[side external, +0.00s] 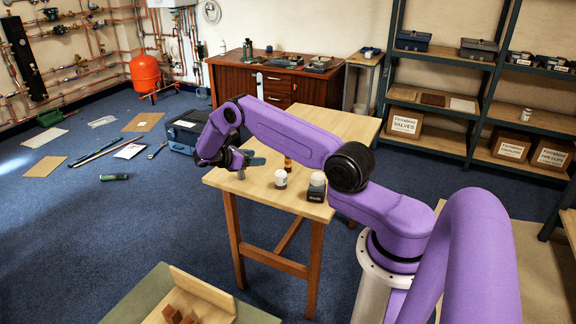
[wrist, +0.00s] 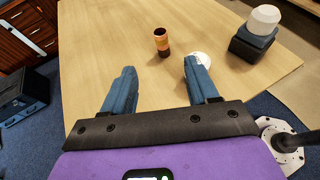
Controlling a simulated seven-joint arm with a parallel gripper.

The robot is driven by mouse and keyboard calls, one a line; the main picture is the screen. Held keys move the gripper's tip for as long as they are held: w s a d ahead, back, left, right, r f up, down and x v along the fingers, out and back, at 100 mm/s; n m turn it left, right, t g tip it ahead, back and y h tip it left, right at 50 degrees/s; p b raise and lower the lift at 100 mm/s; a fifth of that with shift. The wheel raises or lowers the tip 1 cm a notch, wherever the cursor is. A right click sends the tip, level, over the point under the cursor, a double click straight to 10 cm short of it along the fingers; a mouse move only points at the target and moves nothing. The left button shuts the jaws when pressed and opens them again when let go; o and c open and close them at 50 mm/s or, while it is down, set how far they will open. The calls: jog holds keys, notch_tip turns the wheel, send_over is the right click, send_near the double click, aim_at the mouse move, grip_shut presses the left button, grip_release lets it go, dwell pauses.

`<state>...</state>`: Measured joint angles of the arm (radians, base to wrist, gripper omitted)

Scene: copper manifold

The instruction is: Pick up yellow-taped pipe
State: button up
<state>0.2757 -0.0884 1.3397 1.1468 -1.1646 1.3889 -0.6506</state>
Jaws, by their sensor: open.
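A short copper-brown pipe with an orange-yellow band (wrist: 161,42) stands upright on the wooden table, its dark open end up. In the side external view the pipe (side external: 288,163) is small, just right of my gripper (side external: 250,162). In the wrist view my gripper (wrist: 160,72) is open, with two blue fingers apart and nothing between them. The pipe is beyond the fingertips, roughly in line with the gap, and not touched.
A white-topped jar (side external: 280,179) stands near the pipe; in the wrist view it is partly hidden by the right finger. A black block with a white-topped jar on it (side external: 317,189) is further right. The table (side external: 345,122) is otherwise largely clear.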

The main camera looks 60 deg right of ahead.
aim_at(288, 164)
jog(key=x, duration=1.5)
jog(key=shift+f, duration=0.25)
grip_shut()
